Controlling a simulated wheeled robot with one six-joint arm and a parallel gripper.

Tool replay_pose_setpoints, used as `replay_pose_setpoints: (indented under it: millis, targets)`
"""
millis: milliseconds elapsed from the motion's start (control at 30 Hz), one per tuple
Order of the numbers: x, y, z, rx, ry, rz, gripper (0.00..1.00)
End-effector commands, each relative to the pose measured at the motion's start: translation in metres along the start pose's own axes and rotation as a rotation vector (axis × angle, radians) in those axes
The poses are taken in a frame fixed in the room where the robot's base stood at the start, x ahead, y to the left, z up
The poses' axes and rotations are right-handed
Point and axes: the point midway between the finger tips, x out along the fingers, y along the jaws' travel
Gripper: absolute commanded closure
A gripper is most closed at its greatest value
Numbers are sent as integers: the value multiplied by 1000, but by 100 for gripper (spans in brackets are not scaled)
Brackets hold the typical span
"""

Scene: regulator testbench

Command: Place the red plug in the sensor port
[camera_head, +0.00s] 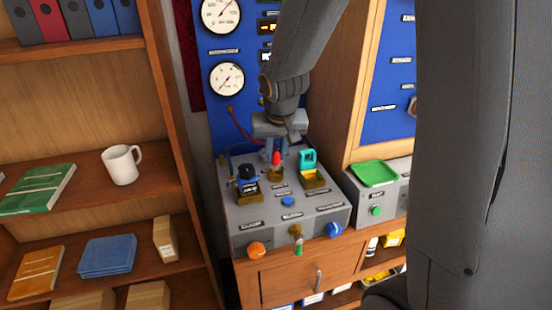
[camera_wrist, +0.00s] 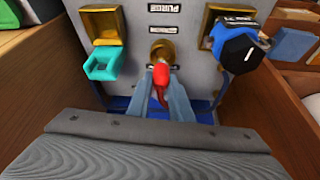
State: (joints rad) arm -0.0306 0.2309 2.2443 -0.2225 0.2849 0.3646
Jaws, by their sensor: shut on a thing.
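My gripper (camera_head: 275,147) points down over the grey bench console and is shut on the red plug (camera_head: 276,159). In the wrist view my two grey-blue fingers (camera_wrist: 161,80) close on the plug (camera_wrist: 160,76), its red tip showing beyond them. A round brass port (camera_head: 277,174) lies close to the plug's tip; in the wrist view this port (camera_wrist: 162,50) is just past the tip. I cannot tell whether the tip touches or enters it. The label by it (camera_wrist: 164,30) is too small to read, so I cannot tell which port is the sensor port.
A blue button (camera_head: 288,202) and knobs are on the console.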

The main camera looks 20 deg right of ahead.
Motion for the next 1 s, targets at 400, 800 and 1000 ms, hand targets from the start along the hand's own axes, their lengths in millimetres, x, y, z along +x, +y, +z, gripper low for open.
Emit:
replay_pose_setpoints:
  millis: [400, 800, 1000]
  targets:
    - [23, -1, 10, -2, 1, -1, 100]
    - [26, -1, 11, -1, 0, -1, 62]
    - [26, -1, 11, -1, 0, -1, 62]
